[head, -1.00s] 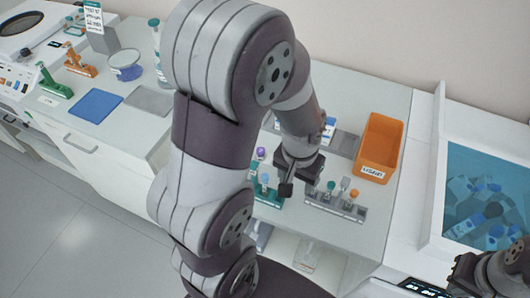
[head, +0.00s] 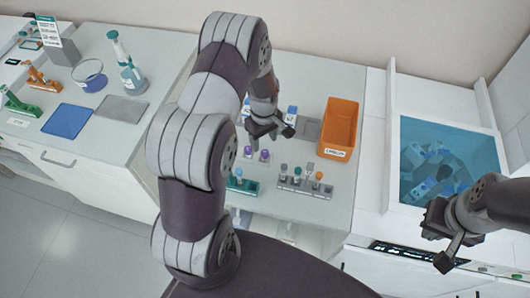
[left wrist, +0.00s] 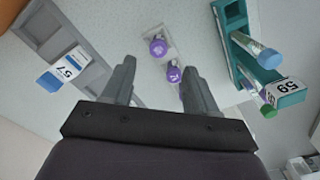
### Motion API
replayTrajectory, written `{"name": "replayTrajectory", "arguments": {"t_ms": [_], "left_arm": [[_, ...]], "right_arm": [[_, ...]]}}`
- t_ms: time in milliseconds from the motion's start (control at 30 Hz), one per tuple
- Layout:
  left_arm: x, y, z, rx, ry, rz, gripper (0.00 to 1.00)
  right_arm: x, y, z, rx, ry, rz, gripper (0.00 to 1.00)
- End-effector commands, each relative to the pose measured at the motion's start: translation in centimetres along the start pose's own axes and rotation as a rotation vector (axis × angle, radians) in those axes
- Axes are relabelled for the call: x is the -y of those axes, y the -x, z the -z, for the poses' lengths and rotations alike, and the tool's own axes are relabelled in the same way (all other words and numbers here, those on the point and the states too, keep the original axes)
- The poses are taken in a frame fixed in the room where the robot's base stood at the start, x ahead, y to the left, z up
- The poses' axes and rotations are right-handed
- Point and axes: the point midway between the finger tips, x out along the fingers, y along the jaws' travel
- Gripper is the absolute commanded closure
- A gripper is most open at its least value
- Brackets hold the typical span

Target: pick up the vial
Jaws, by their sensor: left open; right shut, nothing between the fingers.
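Purple-capped vials (head: 264,155) stand on the middle counter; in the left wrist view, purple caps (left wrist: 158,46) show in a pale rack. Which vial is meant cannot be told. My left gripper (head: 270,130) is open and empty above and behind them; its fingers (left wrist: 157,78) point toward the purple caps in the left wrist view. A teal rack (head: 246,187) holds vials; blue and green caps show on it in the left wrist view. A grey rack (head: 292,185) holds several vials, one orange-capped. My right gripper (head: 443,245) is shut and empty, by the blue tub.
An orange bin (head: 340,120) stands right of the racks. A tub with blue contents (head: 440,150) is further right. In the left wrist view, a grey holder (left wrist: 45,30) with a blue-capped vial (left wrist: 60,68) is close to the left finger. A bottle (head: 130,75) stands on the left counter.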

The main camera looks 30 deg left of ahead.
Motion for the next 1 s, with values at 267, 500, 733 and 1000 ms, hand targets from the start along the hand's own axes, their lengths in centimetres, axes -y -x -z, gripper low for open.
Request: {"name": "replayTrajectory", "arguments": {"t_ms": [267, 500, 733, 1000], "left_arm": [[-0.1, -3.4, -0.3, 0.002, -0.002, 0.003, 0.42], [-0.2, -6.6, -0.2, -0.001, -0.002, -0.001, 0.42], [-0.3, -6.6, -0.2, -0.001, -0.003, -0.002, 0.65], [-0.3, -6.5, -0.2, -0.001, -0.003, -0.002, 1.0]], "right_arm": [[0.0, 2.8, 0.3, 0.0, 0.0, 0.0, 1.0], [0.0, 3.2, 0.4, 0.0, 0.0, 0.0, 1.0], [0.0, 3.1, 0.4, 0.0, 0.0, 0.0, 1.0], [0.0, 3.1, 0.4, 0.0, 0.0, 0.0, 1.0]]}}
